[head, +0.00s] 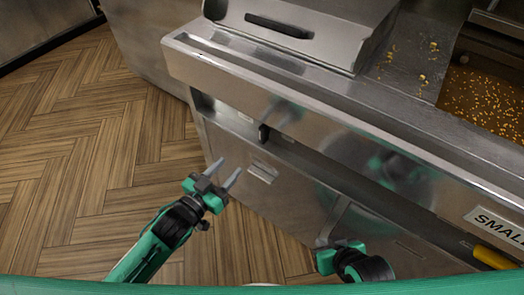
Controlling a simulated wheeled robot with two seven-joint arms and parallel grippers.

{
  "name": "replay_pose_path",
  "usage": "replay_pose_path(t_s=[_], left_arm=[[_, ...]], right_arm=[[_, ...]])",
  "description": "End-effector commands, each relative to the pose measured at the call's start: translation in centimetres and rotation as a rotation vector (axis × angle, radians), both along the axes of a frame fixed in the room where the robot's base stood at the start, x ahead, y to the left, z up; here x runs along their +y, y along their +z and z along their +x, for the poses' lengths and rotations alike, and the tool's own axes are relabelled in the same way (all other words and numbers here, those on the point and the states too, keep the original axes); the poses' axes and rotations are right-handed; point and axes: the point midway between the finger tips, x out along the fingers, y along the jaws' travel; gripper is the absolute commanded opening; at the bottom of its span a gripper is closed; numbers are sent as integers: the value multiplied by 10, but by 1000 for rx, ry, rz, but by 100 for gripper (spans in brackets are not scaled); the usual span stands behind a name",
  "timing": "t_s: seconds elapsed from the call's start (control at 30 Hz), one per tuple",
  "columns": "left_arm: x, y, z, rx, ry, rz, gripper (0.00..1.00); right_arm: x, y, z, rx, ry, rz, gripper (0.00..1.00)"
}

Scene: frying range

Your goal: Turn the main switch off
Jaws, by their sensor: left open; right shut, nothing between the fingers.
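A small black switch-like knob (264,132) sticks out of the recessed strip along the front of the steel range (300,112); I take it to be the main switch, but no label on it is readable. My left gripper (229,173) is open and empty, its two fingers pointing up toward the range front. It is below and to the left of the knob and apart from it. My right gripper (325,241) is low at the lower middle, in front of the cabinet doors. It is shut, holds nothing, and is well away from the knob.
Cabinet doors (225,145) with a recessed handle lie below the strip. A steel box (300,20) with a slot handle stands on the counter. Crumbs and a pan of brown oil (485,100) are at right. A yellow handle (493,257) is at lower right. Wood floor is free at left.

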Motion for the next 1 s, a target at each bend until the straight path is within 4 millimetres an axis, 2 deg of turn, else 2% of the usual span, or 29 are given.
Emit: replay_pose_path(t_s=[0.13,0.27,1.0], left_arm=[[-6,11,-5,-27,-21,-19,42],[-11,13,1,-29,-23,-23,42],[-79,12,96,-27,-22,-20,42]], right_arm=[[0,9,-3,-15,1,7,0],[1,11,-2,-22,3,11,0],[26,8,10,-168,27,88,0]])
